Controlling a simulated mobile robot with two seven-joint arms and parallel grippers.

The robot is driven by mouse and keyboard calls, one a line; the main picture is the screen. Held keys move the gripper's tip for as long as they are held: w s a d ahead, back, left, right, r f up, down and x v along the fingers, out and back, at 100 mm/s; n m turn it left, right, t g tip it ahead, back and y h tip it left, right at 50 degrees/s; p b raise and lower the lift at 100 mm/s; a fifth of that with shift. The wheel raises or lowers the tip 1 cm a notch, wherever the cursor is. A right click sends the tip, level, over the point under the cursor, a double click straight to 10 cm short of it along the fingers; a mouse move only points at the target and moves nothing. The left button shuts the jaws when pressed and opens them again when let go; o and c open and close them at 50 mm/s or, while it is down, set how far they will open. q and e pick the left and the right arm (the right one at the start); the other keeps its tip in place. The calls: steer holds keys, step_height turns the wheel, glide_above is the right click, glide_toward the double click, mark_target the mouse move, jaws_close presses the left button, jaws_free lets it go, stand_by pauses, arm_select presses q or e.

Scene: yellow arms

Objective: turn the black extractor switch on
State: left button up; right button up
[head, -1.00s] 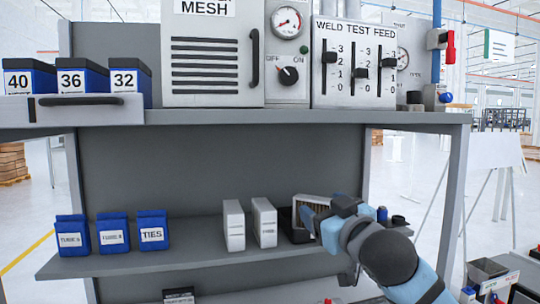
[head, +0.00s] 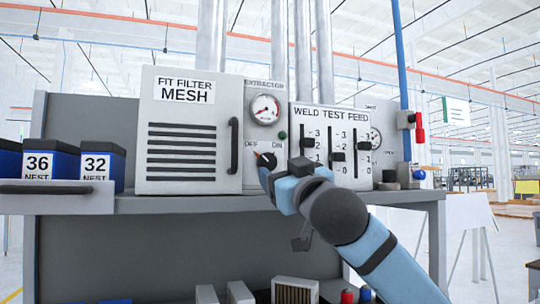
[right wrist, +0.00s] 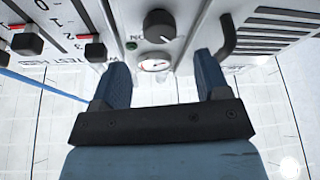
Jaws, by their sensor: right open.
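The black extractor switch (head: 266,160) is a round knob on the white extractor panel, below the red-needled gauge (head: 265,109) and between the OFF and ON labels. Its pale pointer mark faces up and left, towards OFF. My right gripper (head: 272,178) is in front of the panel and hides the knob's lower part. In the right wrist view, the panel appears upside down; the knob (right wrist: 160,25) is beyond the open fingers (right wrist: 163,75), roughly centred between them, with nothing held. The knob looks apart from both fingers. My left gripper is out of view.
The vent cover's black handle (head: 235,145) is close left of the switch. The weld test feed sliders (head: 336,150) are close on the right. A small green button (head: 282,135) sits above the knob. The grey shelf (head: 200,203) runs below.

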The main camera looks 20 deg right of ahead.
mark_target(268, 161)
steer(key=p+x, duration=0.1)
steer(key=x, duration=0.3)
steer(key=shift+w+r, duration=0.25)
steer(key=shift+w, duration=0.05)
steer(key=shift+w+a+r+p, duration=0.1)
steer(key=shift+w+a+p, duration=0.1)
steer(key=shift+w+p, duration=0.35)
steer(key=shift+w, duration=0.15)
